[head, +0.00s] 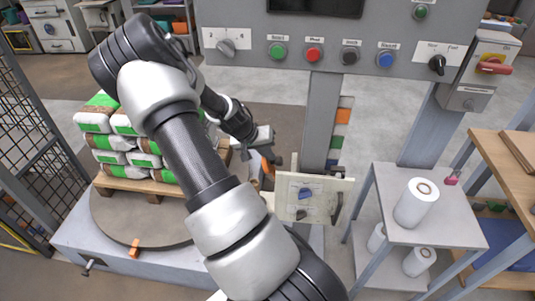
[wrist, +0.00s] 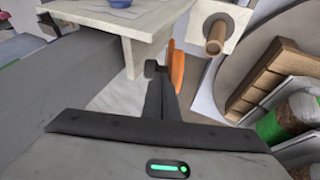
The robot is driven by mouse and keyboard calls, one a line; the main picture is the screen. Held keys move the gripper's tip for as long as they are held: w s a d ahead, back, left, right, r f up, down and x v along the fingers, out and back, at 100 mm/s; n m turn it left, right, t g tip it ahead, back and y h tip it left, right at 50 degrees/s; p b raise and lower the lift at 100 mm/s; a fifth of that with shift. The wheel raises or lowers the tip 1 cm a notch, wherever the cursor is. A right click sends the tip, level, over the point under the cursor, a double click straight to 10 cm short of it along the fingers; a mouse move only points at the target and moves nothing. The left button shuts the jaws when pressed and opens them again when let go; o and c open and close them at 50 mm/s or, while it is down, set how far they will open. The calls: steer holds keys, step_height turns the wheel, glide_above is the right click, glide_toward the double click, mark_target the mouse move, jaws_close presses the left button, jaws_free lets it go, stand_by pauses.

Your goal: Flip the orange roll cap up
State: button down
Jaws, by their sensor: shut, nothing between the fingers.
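The orange roll cap (head: 268,169) shows as a small orange piece beside the cream panel, partly hidden by my gripper and arm in the head view. In the wrist view the orange cap (wrist: 177,68) stands just right of my fingertips, seen nearly edge-on. My gripper (head: 276,160) is shut and empty, pointing down close to the cap. In the wrist view my gripper's dark fingers (wrist: 157,72) are together. They overlap the cap's left edge in the picture; I cannot tell whether they touch it.
A cream panel (head: 325,185) with a blue knob is right of my gripper. A brown peg (wrist: 215,36) sticks out near the cap. Green-and-white bags (head: 112,122) sit on a pallet on the turntable (head: 120,223). A grey post (head: 318,120) stands close behind.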

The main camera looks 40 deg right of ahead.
steer(key=shift+s+d+r+t+y, duration=0.25)
steer(key=shift+s+d+t+y, duration=0.15)
steer(key=shift+s+d, duration=0.55)
steer(key=shift+a, duration=0.2)
stand_by(0.5)
